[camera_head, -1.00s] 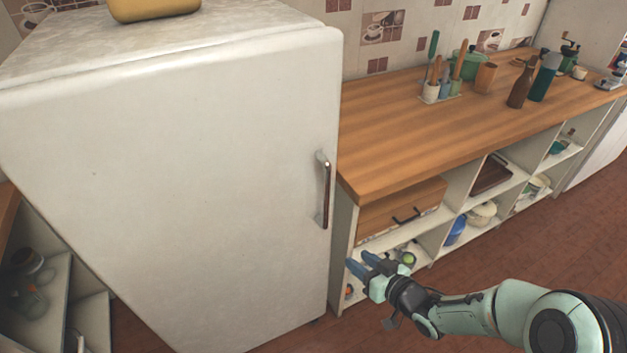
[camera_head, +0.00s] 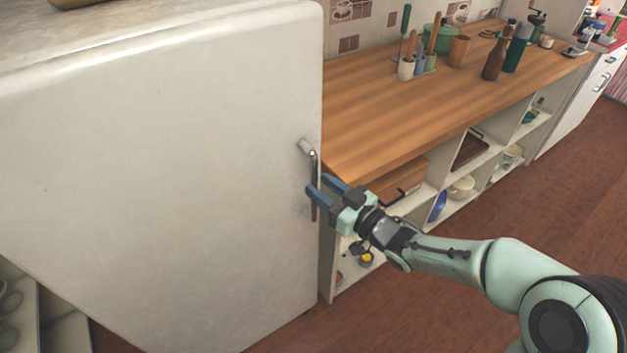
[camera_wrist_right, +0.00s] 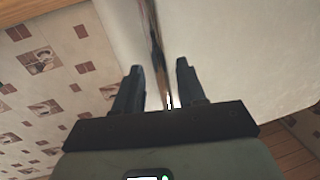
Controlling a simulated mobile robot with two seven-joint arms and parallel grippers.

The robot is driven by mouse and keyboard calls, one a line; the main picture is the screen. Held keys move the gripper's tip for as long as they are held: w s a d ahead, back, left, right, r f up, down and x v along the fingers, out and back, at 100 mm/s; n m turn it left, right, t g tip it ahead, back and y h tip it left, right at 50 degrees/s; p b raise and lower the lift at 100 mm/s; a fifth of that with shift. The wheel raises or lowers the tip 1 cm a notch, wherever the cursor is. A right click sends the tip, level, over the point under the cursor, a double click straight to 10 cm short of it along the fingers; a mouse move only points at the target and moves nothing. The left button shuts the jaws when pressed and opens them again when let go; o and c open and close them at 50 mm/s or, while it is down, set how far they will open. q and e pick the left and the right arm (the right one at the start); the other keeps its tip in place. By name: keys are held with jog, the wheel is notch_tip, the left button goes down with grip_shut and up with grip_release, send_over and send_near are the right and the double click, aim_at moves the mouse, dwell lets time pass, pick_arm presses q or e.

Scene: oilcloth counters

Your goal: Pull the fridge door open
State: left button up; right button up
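The white fridge door (camera_head: 170,170) is shut and fills the left of the head view. Its vertical handle (camera_head: 313,165) is on the door's right side, with a dark grip and pale ends. My right gripper (camera_head: 318,185) is open at the handle's lower half, and its blue fingers overlap the handle there. In the right wrist view the two fingers (camera_wrist_right: 160,80) are apart, with the handle (camera_wrist_right: 157,50) running between them. Whether either finger touches it I cannot tell. My left gripper is not in view.
A wooden counter (camera_head: 420,110) stands right of the fridge, with open shelves below. A brown bottle (camera_head: 494,62) and utensil pots (camera_head: 406,69) stand on it. Red floor (camera_head: 460,275) is clear in front. Another shelf (camera_head: 62,335) is at lower left.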

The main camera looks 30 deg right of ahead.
aim_at(316, 184)
jog(key=shift+x, duration=1.65)
grip_shut()
jog(key=shift+s, duration=0.15)
